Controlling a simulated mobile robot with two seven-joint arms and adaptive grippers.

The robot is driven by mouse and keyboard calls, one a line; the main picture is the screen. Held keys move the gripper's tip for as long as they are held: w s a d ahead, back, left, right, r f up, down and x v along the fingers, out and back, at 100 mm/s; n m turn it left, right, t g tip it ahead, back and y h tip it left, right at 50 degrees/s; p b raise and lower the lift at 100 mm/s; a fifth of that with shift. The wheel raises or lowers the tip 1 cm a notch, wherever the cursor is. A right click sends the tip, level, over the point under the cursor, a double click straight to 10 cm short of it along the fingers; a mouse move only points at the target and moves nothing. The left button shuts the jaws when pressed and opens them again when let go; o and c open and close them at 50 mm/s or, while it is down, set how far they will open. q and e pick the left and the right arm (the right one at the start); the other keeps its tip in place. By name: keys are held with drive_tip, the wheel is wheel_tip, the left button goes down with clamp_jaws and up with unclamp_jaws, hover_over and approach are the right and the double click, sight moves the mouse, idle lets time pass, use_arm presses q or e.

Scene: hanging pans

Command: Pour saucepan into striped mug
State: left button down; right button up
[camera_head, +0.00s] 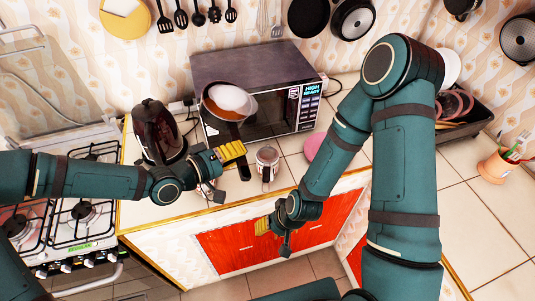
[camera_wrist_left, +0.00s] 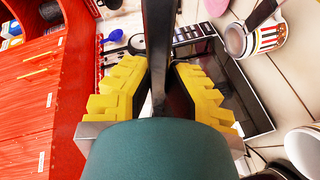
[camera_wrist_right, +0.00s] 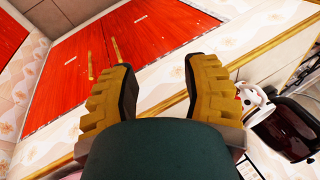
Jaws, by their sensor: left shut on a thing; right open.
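The saucepan (camera_head: 229,101), dark outside with a whitish and brown content, is in front of the microwave and appears raised above the counter. My left gripper (camera_head: 234,151) is shut on its dark handle, which runs between the fingers in the left wrist view (camera_wrist_left: 158,40). The striped mug (camera_head: 267,157) stands upright on the counter, just right of the handle; its stripes show in the left wrist view (camera_wrist_left: 267,39). A small strainer-like item (camera_wrist_left: 236,40) appears to rest on its mouth. My right gripper (camera_head: 273,229) is open and empty, in front of the red cabinet doors.
The microwave (camera_head: 255,72) stands behind the saucepan. A dark kettle (camera_head: 159,133) is to the left, beside the gas stove (camera_head: 85,212). A pink plate (camera_head: 316,146) lies right of the mug. Pans and utensils hang on the wall. The right-hand counter (camera_head: 480,225) is mostly clear.

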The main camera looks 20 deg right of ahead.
use_arm(q)
drive_tip(key=shift+s+d+f+m, duration=0.15)
drive_tip(key=shift+d+f+m, duration=0.1)
drive_tip(key=shift+d+m, duration=0.05)
wheel_tip(320, 180, down, 14)
drive_tip(key=d+m+y+b, duration=0.1)
drive_tip(key=m+y+b, duration=0.1)
drive_tip(key=b, duration=1.2)
drive_tip(key=shift+s+d+r, duration=0.15)
drive_tip(key=shift+s+d, duration=0.05)
drive_tip(key=shift+s, duration=0.2)
use_arm(e)
wheel_tip(320, 180, down, 15)
drive_tip(key=s, duration=0.1)
drive_tip(key=shift+s+a+f+g, duration=0.15)
drive_tip(key=shift+s+a+g, duration=0.05)
drive_tip(key=shift+a+g, duration=0.15)
use_arm(q)
drive_tip(key=shift+m+y+b, duration=0.3)
drive_tip(key=shift+y+b, duration=0.3)
use_arm(e)
drive_tip(key=shift+s+f, duration=0.15)
drive_tip(key=shift+f, duration=0.25)
use_arm(q)
drive_tip(key=shift+a+t+y+b, duration=0.1)
drive_tip(key=shift+t+y+b, duration=0.2)
drive_tip(key=shift+b, duration=0.2)
use_arm(e)
drive_tip(key=shift+s+f, duration=0.2)
drive_tip(key=shift+f, duration=0.3)
